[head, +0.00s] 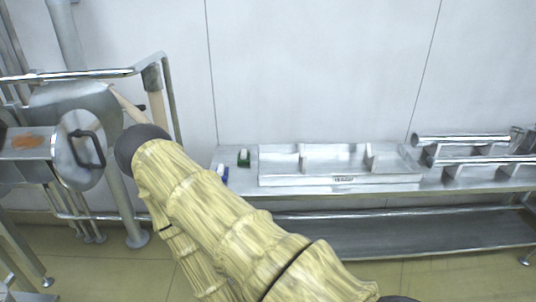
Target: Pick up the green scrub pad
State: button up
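A small green and white object (244,158), which looks like the green scrub pad, sits on the left part of the metal bench against the wall. It is small in the head view, so its exact shape is hard to tell. My arm, in a yellow cover, crosses the foreground, below and left of this object and apart from it in the picture. My gripper does not show in this view.
A blue and white object (223,173) lies near the bench's left front edge. A shallow metal tray (340,181) with dividers fills the middle of the metal bench (236,184). Metal rails (462,140) stand at right, machinery with a black handle (88,150) at left.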

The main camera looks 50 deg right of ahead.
aim_at(243, 156)
jog(key=z, duration=1.3)
